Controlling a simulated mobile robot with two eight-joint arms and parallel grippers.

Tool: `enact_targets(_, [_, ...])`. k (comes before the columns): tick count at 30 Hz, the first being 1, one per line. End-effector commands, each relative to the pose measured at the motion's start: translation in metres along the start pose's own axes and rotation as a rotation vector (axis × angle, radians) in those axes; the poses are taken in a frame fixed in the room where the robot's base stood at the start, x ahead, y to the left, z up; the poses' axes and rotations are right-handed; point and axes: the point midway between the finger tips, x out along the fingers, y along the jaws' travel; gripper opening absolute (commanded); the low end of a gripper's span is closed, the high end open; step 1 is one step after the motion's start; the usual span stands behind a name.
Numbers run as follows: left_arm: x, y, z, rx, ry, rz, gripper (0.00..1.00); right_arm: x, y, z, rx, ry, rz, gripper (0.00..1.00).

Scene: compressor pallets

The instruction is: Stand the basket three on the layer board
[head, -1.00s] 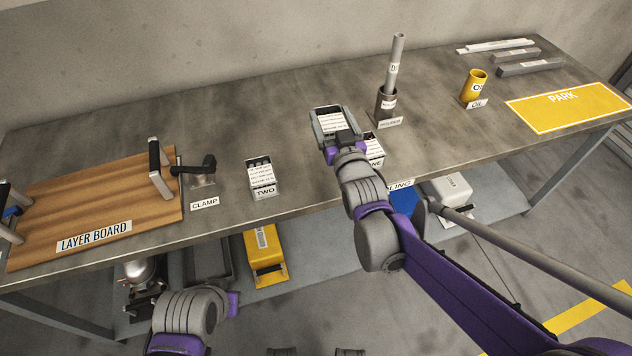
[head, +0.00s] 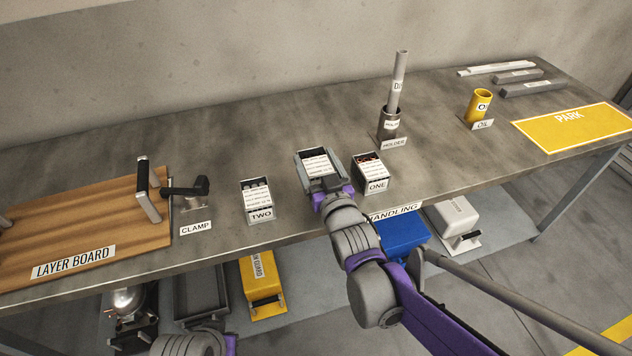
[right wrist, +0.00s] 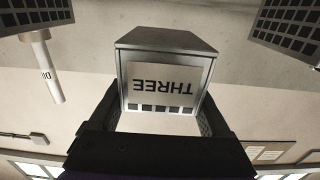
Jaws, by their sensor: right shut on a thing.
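The basket three (head: 317,163) is a small grey box with a printed white sheet on top. In the right wrist view its THREE label (right wrist: 164,85) shows upside down between the fingers. My right gripper (head: 322,170) is shut on it, between baskets two and one in the head view; whether it touches the bench I cannot tell. The layer board (head: 120,215) is a brown wooden board at the left of the bench, with upright black-and-grey handles (head: 147,188). Its middle looks bare. My left arm shows at the bottom edge, but its gripper is out of view.
Basket two (head: 257,200) and basket one (head: 370,173) stand on either side. A black clamp (head: 187,190) stands by the board's right edge. The holder (head: 388,125), yellow oil cup (head: 478,105) and yellow PARK area (head: 575,128) lie to the right.

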Motion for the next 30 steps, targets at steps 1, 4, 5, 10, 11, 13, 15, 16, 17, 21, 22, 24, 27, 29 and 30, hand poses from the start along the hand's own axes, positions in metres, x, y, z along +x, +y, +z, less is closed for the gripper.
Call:
enact_targets(1, [0.002,0.0,0.001,0.0,-0.001,0.0,0.0,0.0,0.0,0.004,0.0,0.001,0.0,0.0])
enact_targets(4, [0.007,0.0,0.002,0.0,-0.003,0.0,0.0,0.001,0.0,0.017,0.0,0.001,0.0,0.0])
enact_targets(5, [0.01,0.0,0.003,0.0,-0.003,0.0,0.0,0.001,0.0,0.022,0.0,0.001,0.0,0.0])
enact_targets(10, [0.018,0.0,0.005,0.0,-0.006,0.0,0.0,0.001,0.0,0.045,-0.001,0.002,0.0,0.0])
enact_targets(11, [0.018,0.0,0.005,0.0,-0.006,0.0,0.0,0.0,0.0,0.048,-0.001,0.002,0.0,0.0])
enact_targets(13, [0.018,0.0,0.005,0.0,-0.006,0.0,0.0,0.0,0.0,0.05,-0.001,0.002,0.0,0.0])
enact_targets(15, [0.018,0.0,0.005,0.0,-0.006,0.0,0.0,0.0,0.0,0.05,-0.001,0.002,0.0,0.0])
enact_targets(16, [0.018,0.0,0.005,0.0,-0.006,0.0,0.0,0.0,0.0,0.049,-0.001,0.002,0.0,0.0])
enact_targets(17, [0.018,0.0,0.005,0.0,-0.006,0.0,0.0,0.0,0.0,0.049,-0.001,0.002,0.0,0.0])
enact_targets(21, [0.018,0.0,0.005,0.0,-0.006,0.0,0.0,0.0,0.0,0.05,-0.001,0.002,0.0,0.0])
enact_targets(22, [0.019,0.0,0.006,0.0,-0.007,0.0,0.0,0.0,0.0,0.051,-0.001,0.002,0.0,0.0])
enact_targets(24, [0.021,0.0,0.006,0.0,-0.007,0.0,0.0,0.0,0.0,0.053,-0.001,0.002,0.0,0.0])
enact_targets(27, [0.021,0.0,0.006,0.0,-0.007,0.0,0.0,0.0,0.0,0.054,-0.001,0.0,0.0,0.92])
enact_targets(29, [0.02,0.0,0.006,0.0,-0.007,0.0,0.0,0.0,0.0,0.054,-0.001,0.0,0.0,1.0])
enact_targets(30, [0.02,0.0,0.006,0.0,-0.007,0.0,0.0,0.0,0.0,0.054,-0.001,0.0,0.0,1.0])
